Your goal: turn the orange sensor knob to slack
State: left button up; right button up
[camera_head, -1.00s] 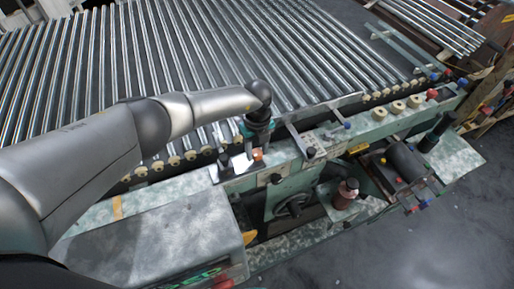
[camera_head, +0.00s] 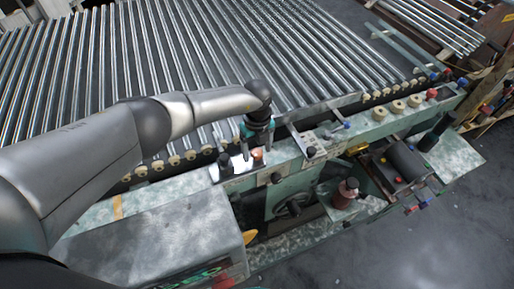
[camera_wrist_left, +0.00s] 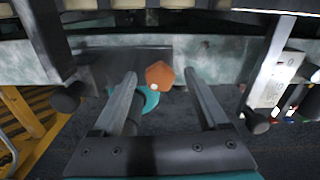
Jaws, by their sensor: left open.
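The orange sensor knob (camera_wrist_left: 160,75) shows in the left wrist view between the tips of my two fingers, with a gap on each side. A teal round part (camera_wrist_left: 147,100) lies just below it in that view. In the head view the knob (camera_head: 258,154) is a small orange spot on the machine's pale green rail, just below my left gripper (camera_head: 257,142). My left gripper is open, and its fingers (camera_wrist_left: 161,76) hold nothing. Whether the fingertips reach down past the knob's top I cannot tell. The knob's pointer and scale cannot be made out. My right gripper is not in view.
A dark bracket block (camera_head: 224,163) stands on the rail left of the knob, and another bracket (camera_head: 309,146) stands to its right. Rows of metal rollers (camera_head: 130,80) fill the back. A dark red bottle (camera_head: 346,192) stands lower right.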

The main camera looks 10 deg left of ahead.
aim_at(257, 152)
pick_arm(q)
jog(key=shift+r, duration=0.1)
notch_tip(257, 152, up, 15)
jog(key=shift+p, duration=0.4)
dwell(0.5)
